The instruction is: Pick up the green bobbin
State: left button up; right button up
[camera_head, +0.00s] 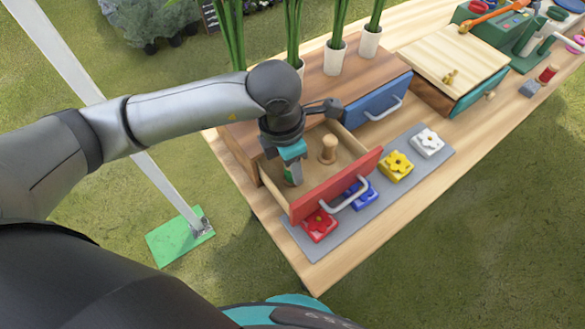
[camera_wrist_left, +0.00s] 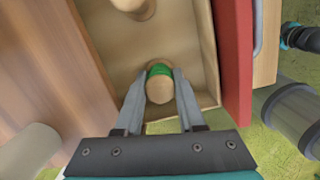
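The green bobbin (camera_wrist_left: 159,72), a wooden spool with green thread, stands in the open red-fronted drawer (camera_head: 342,185). In the head view it is mostly hidden by my left gripper (camera_head: 292,172), which points down into the drawer. In the left wrist view, the fingers of my left gripper (camera_wrist_left: 160,76) flank the bobbin closely on both sides. I cannot tell whether they press on it. My right gripper is in neither view.
A plain wooden bobbin (camera_head: 328,149) stands in the same drawer. A blue drawer (camera_head: 377,108) is beside it. Several flower blocks lie on a grey mat (camera_head: 349,221) in front. Potted plants (camera_head: 335,58) stand on the cabinet. The front right tabletop (camera_head: 470,143) is clear.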

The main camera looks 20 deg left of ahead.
pick_arm(q)
grip_shut()
jog(key=shift+r, duration=0.1)
